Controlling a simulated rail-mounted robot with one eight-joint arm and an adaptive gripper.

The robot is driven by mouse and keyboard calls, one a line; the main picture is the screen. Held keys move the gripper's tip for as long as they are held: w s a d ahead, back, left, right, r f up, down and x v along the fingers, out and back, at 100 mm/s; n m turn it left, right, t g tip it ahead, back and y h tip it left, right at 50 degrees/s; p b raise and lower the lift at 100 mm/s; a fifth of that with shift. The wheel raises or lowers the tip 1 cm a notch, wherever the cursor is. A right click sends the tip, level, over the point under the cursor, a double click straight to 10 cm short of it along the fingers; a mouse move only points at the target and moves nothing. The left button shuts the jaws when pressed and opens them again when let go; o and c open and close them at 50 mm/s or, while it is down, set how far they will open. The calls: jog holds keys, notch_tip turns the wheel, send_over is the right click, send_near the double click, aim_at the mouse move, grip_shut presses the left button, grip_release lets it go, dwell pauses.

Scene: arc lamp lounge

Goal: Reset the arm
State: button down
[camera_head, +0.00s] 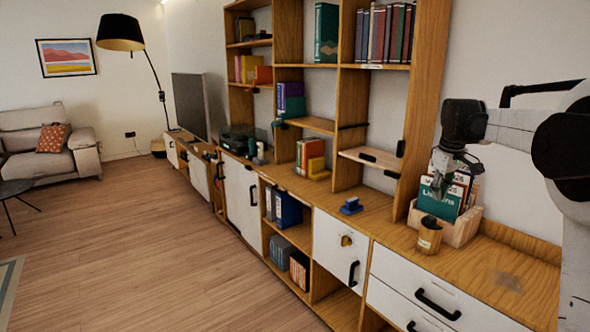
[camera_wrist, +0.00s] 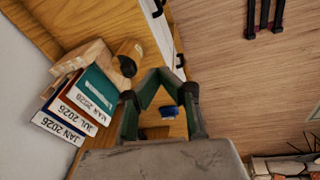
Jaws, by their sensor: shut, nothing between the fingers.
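My arm reaches in from the right in the head view. My gripper (camera_head: 447,190) hangs in the air above a wooden box of folders on the cabinet top. In the wrist view my gripper (camera_wrist: 160,75) shows two dark fingers angled in toward each other, shut with nothing between them. The folders (camera_head: 441,197) stand upright in the wooden box (camera_head: 461,230); they also show in the wrist view (camera_wrist: 75,110), left of the fingers.
A small wooden cup (camera_head: 429,238) stands in front of the box. A blue object (camera_head: 351,206) lies further left on the cabinet top (camera_head: 370,215). Tall shelves (camera_head: 345,90) with books rise behind. The floor (camera_head: 150,250) on the left is clear.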

jog(key=s+a+r+m+t, duration=0.1)
jog(key=s+a+r, duration=0.1)
jog(key=s+a, duration=0.65)
jog(key=s+a+r+m+t, duration=0.15)
jog(key=s+a, duration=0.35)
jog(key=s, duration=0.6)
jog(key=s+a+f, duration=0.2)
jog(key=s+f, duration=0.1)
jog(key=s, duration=0.4)
jog(key=s+a+f+m+t, duration=0.1)
jog(key=s+a+f, duration=0.2)
jog(key=s, duration=0.4)
jog(key=s+a+f+m+t, duration=0.1)
jog(key=s+a+f, duration=0.1)
jog(key=s+f, duration=0.3)
jog(key=shift+s+a+y, duration=0.3)
jog(key=shift+s+a, duration=0.05)
jog(key=shift+s, duration=0.65)
